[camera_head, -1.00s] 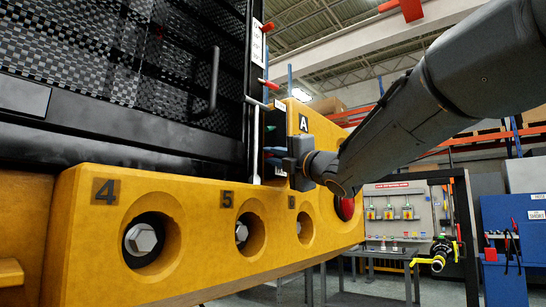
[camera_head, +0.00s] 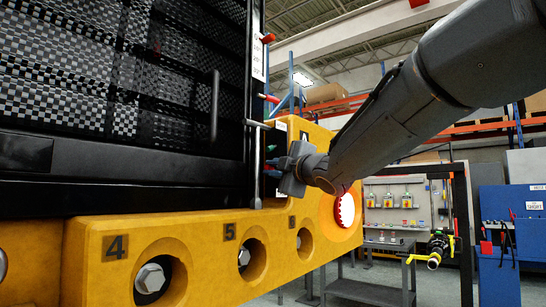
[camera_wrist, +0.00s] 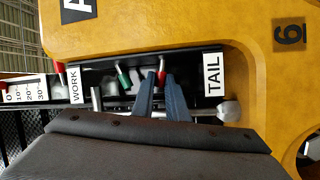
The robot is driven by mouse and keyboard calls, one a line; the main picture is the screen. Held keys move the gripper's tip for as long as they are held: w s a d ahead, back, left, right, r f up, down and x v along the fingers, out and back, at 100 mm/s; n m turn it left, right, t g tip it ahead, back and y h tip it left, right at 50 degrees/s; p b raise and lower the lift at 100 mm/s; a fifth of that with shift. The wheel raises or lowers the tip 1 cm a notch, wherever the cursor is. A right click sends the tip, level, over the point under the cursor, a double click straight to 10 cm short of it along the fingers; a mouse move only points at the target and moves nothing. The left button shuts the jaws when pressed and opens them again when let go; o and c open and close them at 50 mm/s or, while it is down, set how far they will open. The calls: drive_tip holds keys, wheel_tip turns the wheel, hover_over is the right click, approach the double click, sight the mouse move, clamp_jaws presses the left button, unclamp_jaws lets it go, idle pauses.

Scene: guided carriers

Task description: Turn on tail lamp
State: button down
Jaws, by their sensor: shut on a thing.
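In the wrist view, a black switch panel (camera_wrist: 195,80) is set in the yellow body, with a TAIL label (camera_wrist: 213,74) at its right and a WORK label (camera_wrist: 75,86) at its left. A red-tipped lever (camera_wrist: 162,66) stands near the TAIL end. My gripper (camera_wrist: 160,80) has its blue fingers around this lever's lower part, shut on it; the grip itself is partly hidden. In the head view, my gripper (camera_head: 293,168) is at the panel's side. The round lamp (camera_head: 345,210) in the yellow body shows bright white with a red edge.
A green-tipped lever (camera_wrist: 123,75) stands just left of my fingers, and another red-tipped lever (camera_wrist: 59,70) is beyond WORK. The yellow body (camera_head: 200,275) has numbered bolt recesses. A grey workbench (camera_head: 370,290) and blue cabinet (camera_head: 500,255) stand behind at right.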

drive_tip(key=shift+r+m+g+h+p, duration=0.4)
drive_tip(key=shift+m+p, duration=0.5)
drive_tip(key=shift+p, duration=1.5)
drive_tip(key=c, duration=1.7)
unclamp_jaws()
drive_tip(key=shift+c, duration=0.2)
drive_tip(key=shift+d, duration=0.1)
drive_tip(key=b+v, duration=0.2)
drive_tip(key=v, duration=0.5)
drive_tip(key=shift+s, duration=0.3)
drive_tip(key=shift+d, duration=0.15)
